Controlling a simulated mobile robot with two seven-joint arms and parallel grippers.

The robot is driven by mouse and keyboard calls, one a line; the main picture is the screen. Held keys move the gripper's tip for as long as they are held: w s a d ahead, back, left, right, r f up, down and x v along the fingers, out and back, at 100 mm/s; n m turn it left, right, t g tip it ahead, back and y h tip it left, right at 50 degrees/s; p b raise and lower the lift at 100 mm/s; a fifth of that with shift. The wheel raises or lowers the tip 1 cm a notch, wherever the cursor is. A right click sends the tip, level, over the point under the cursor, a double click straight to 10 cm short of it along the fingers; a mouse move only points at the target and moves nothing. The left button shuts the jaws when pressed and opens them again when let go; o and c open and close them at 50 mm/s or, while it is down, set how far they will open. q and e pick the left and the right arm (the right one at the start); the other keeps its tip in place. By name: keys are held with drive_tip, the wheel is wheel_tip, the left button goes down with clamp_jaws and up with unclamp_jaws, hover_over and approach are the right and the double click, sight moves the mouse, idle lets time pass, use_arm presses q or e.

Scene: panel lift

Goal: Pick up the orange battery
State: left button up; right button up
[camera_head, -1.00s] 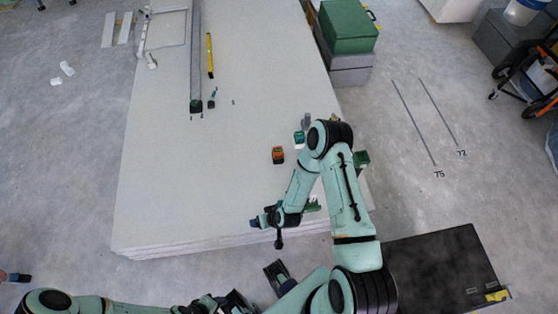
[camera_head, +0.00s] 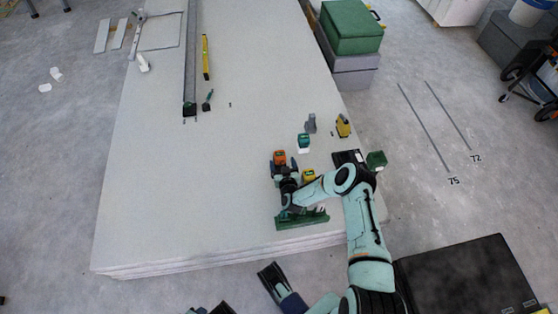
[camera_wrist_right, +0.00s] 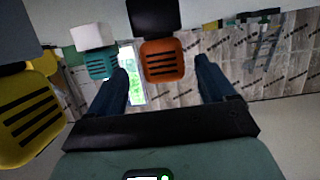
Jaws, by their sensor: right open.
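The orange battery (camera_head: 279,157) stands on the pale panel stack (camera_head: 170,200), with a dark part on its top face. My right gripper (camera_head: 283,170) is at its near side, low over the panel. In the right wrist view, the orange battery (camera_wrist_right: 164,62) shows between the two dark blue fingers of my right gripper (camera_wrist_right: 162,72). The fingers are spread wide, with a gap on each side of the battery. I cannot tell how far it reaches between them.
A teal battery (camera_head: 304,141) and yellow batteries (camera_head: 308,175) (camera_head: 343,126) stand close by; a yellow one (camera_wrist_right: 28,115) is large in the wrist view. A green tool (camera_head: 302,219) lies under my right arm.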

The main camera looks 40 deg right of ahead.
sight(281, 161)
drive_tip(key=shift+w+d, duration=0.15)
drive_tip(key=shift+w, duration=0.55)
drive_tip(key=b+x, duration=0.1)
drive_tip(key=x, duration=0.1)
drive_tip(key=shift+w+d+f+b, duration=0.2)
drive_tip(key=shift+f+b, duration=0.05)
drive_tip(key=shift+b, duration=0.05)
drive_tip(key=shift+b+x, duration=0.5)
drive_tip(key=shift+x, duration=0.55)
drive_tip(key=shift+w+d, duration=0.1)
drive_tip(key=shift+w, duration=0.25)
use_arm(q)
drive_tip(key=shift+y, duration=0.3)
drive_tip(key=f, duration=0.1)
drive_tip(key=a+f, duration=0.2)
drive_tip(key=f, duration=0.1)
drive_tip(key=shift+w, duration=0.3)
use_arm(e)
drive_tip(key=shift+r, duration=0.1)
drive_tip(key=c, duration=1.2)
use_arm(q)
drive_tip(key=shift+d, duration=0.1)
use_arm(e)
drive_tip(key=shift+o, duration=0.2)
